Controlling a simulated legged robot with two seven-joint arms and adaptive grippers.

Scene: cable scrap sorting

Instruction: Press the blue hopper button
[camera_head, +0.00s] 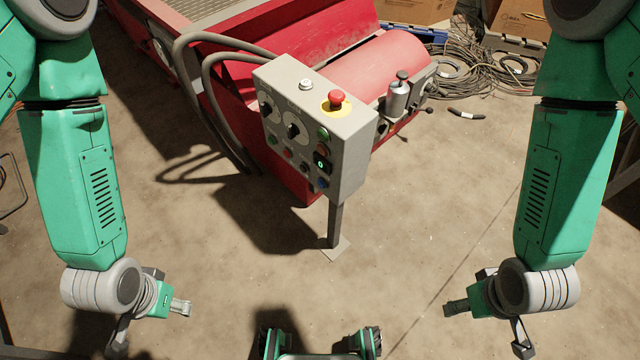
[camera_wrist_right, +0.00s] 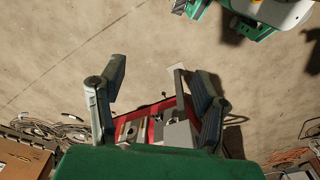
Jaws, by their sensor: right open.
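A grey control box (camera_head: 345,150) stands on a post in the middle of the head view. Its front panel faces lower left and carries knobs and several coloured buttons. A small blue button (camera_head: 322,183) sits low on the panel's right side, below a lit green display. My left gripper (camera_head: 150,324) is low at the left, fingers spread, apart from the box. My right gripper (camera_head: 489,327) is low at the right, open and empty, also well away from the box. In the right wrist view its two fingers (camera_wrist_right: 160,92) are spread, with the grey box partly visible between them.
A red emergency stop (camera_head: 336,99) and a white button (camera_head: 306,84) top the box. A red machine with a roller (camera_head: 385,62) stands behind it, with grey hoses at its left. Cable coils (camera_head: 485,75) lie back right. The floor around the post is clear.

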